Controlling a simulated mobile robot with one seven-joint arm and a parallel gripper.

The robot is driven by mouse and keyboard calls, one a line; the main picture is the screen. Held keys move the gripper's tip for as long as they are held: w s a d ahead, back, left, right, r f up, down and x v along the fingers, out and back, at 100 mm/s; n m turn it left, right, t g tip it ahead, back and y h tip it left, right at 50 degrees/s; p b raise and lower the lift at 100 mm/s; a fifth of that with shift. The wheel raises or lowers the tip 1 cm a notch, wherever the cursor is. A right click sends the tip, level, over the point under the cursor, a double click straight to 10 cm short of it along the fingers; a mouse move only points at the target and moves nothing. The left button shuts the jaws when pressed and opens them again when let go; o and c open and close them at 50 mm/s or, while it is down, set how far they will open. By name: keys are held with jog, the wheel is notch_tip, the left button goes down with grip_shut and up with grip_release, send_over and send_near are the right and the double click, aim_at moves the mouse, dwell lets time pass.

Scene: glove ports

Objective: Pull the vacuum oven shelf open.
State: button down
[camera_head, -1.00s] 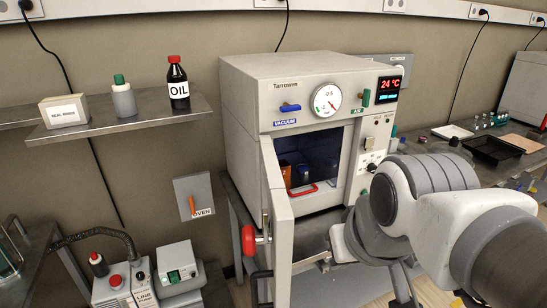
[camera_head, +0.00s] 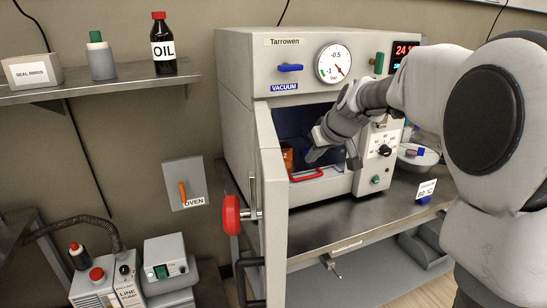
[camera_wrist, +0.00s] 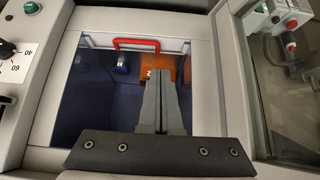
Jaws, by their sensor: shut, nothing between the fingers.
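The oven (camera_head: 300,73) stands with its door (camera_head: 272,205) swung open. Inside, the shelf's red handle (camera_head: 307,174) shows at the low front of the chamber. In the wrist view the red handle (camera_wrist: 151,44) shows near the top, with a pale shelf edge beside it. My gripper (camera_head: 313,156) is in front of the opening, just above the handle. In the wrist view my gripper (camera_wrist: 166,74) has its fingers together and empty, apart from the handle in the picture. An orange item (camera_head: 287,159) stands on the shelf, partly hidden by my fingers in the wrist view.
The door with its red knob (camera_head: 231,215) stands left of the opening. The control panel (camera_head: 380,150) is close on the right. A steel bench (camera_head: 350,222) lies below, with a small sign (camera_head: 426,190) and a white bowl (camera_head: 418,158) to the right.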

jog(key=b, duration=0.2)
send_near(302, 172)
jog(key=shift+t, duration=0.3)
jog(key=w+a+f, duration=0.1)
jog(key=f, duration=0.2)
jog(key=w+a+f, duration=0.1)
jog(key=f, duration=0.1)
jog(key=shift+w+a+f+b, duration=0.25)
jog(key=shift+w+a+b, duration=0.05)
jog(key=shift+w+b, duration=0.1)
jog(key=shift+s, duration=0.15)
